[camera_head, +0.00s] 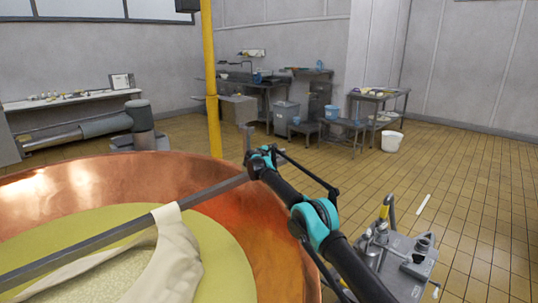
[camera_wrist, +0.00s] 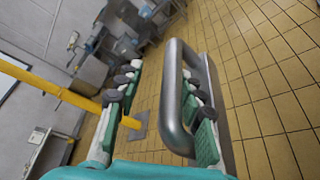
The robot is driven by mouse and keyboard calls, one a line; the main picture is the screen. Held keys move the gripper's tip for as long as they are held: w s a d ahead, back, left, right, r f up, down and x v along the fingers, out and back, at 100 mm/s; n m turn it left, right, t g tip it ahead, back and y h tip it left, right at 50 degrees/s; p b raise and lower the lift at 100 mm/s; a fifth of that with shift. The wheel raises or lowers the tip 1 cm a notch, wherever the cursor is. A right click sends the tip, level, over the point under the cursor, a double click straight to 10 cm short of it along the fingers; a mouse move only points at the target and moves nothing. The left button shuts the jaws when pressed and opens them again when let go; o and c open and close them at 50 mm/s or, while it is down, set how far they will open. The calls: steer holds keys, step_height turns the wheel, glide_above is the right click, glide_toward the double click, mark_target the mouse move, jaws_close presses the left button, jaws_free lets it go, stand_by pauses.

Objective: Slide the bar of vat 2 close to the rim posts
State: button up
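The copper vat (camera_head: 290,228) fills the lower left of the head view, with pale yellow contents. A grey bar (camera_head: 100,240) crosses over it, rising to the right, with a cream cloth (camera_head: 172,262) draped over it. My gripper (camera_head: 256,160) is at the bar's far right end by the rim. In the wrist view my gripper (camera_wrist: 160,100) is open, its fingers apart. A rounded grey metal loop (camera_wrist: 172,100) stands with one leg between the fingers, and the right finger overlaps the loop's opening. I cannot tell whether it is the bar's end or a post.
A yellow pole (camera_head: 210,90) stands behind the vat. A grey machine with a yellow handle (camera_head: 400,258) is on the floor at the right. Metal tables (camera_head: 378,97), buckets (camera_head: 392,141) and a wall shelf (camera_head: 70,98) are farther back. The tiled floor at right is mostly clear.

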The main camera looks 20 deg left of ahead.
steer(key=v, duration=1)
steer(key=shift+s+a+r, duration=0.15)
steer(key=shift+s+a, duration=0.05)
steer(key=shift+s, duration=0.1)
steer(key=shift+s+d+r, duration=0.1)
steer(key=shift+s+r, duration=0.05)
steer(key=shift+s, duration=0.5)
